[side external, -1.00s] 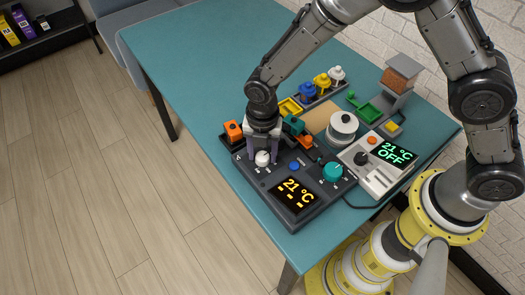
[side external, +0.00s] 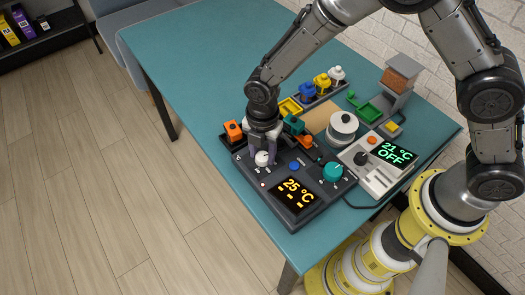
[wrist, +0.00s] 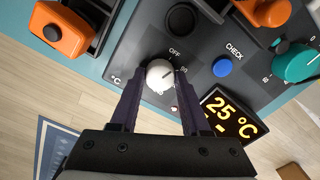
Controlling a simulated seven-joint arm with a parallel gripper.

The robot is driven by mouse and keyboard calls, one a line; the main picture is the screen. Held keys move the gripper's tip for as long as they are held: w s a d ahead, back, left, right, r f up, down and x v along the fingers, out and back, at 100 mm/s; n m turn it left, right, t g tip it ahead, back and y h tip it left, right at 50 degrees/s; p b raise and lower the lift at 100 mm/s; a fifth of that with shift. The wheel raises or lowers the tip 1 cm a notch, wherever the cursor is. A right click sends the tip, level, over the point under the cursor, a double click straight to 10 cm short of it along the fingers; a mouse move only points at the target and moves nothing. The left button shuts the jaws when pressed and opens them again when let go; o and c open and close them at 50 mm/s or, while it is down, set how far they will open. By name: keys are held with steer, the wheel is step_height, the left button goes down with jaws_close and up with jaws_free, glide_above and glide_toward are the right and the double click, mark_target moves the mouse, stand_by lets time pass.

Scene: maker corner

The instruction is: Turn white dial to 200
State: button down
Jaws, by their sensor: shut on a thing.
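The white dial (side external: 262,159) is on the dark control panel (side external: 321,200), at its left end in the side view. It also shows in the wrist view (wrist: 159,75), near an OFF mark; other numbers around it are partly hidden or too small to read. My gripper (side external: 261,156) points down over the panel. In the wrist view its dark fingers (wrist: 161,78) are shut on the dial, one on each side. The panel's display (side external: 292,191) reads 25 °C in yellow, with dashes under it. The dial's exact setting cannot be read.
A blue CHECK button (wrist: 222,66) and a teal knob (side external: 333,172) are on the same panel. An orange part (side external: 233,129) stands beside my gripper. The teal table (side external: 180,60) is clear at the far left.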

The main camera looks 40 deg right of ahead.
steer(key=m, duration=0.4)
steer(key=shift+m, duration=0.3)
steer(key=m, duration=0.3)
steer(key=shift+m, duration=0.4)
steer(key=m, duration=0.4)
steer(key=shift+r+m, duration=0.1)
steer(key=shift+m, duration=2)
steer(key=shift+c, duration=1.8)
jaws_free()
